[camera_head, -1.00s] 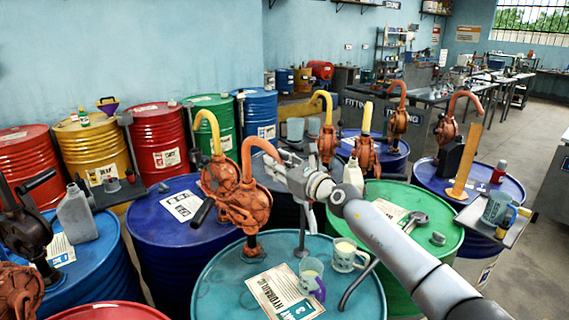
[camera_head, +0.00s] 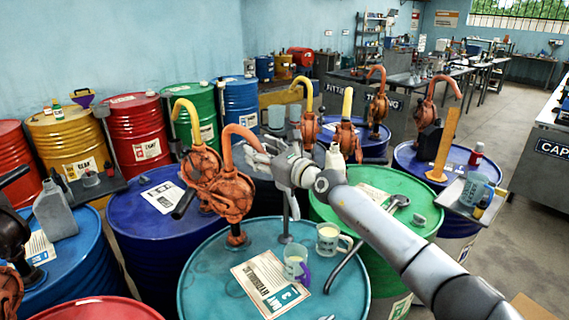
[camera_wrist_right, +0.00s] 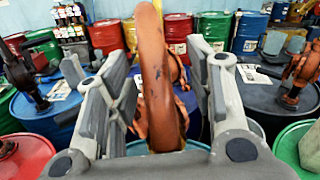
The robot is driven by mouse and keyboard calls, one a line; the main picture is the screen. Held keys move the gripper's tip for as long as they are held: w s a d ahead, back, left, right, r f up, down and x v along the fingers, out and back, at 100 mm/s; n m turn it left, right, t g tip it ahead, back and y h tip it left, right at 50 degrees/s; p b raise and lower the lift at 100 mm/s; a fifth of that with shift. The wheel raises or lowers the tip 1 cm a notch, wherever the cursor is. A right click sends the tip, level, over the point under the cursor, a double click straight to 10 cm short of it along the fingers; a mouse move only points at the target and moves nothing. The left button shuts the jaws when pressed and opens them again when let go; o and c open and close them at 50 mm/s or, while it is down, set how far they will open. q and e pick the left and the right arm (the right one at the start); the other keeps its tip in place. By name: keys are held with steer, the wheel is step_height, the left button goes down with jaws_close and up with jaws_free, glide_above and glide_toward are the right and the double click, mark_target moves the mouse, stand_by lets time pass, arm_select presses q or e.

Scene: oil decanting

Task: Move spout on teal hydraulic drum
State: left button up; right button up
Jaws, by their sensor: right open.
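The teal hydraulic drum (camera_head: 215,285) stands in the front middle, with a label sheet (camera_head: 270,283) on its lid. An orange hand pump (camera_head: 232,195) rises from it, and its curved orange spout (camera_head: 230,135) arches to the right. My right gripper (camera_head: 258,153) is open at the spout's end. In the right wrist view the spout (camera_wrist_right: 157,75) runs between the two spread grey fingers of this gripper (camera_wrist_right: 153,60); I see no clear grip on it. The spout's outlet is hidden behind the gripper. My left gripper is out of view.
Two mugs, one with a purple handle (camera_head: 295,262) and one cream (camera_head: 328,239), stand on the teal lid below my right arm. A green drum (camera_head: 405,185) is to the right and a dark blue drum (camera_head: 135,215) to the left, both close by.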

steer(key=v, duration=1.1)
steer(key=shift+s, duration=0.1)
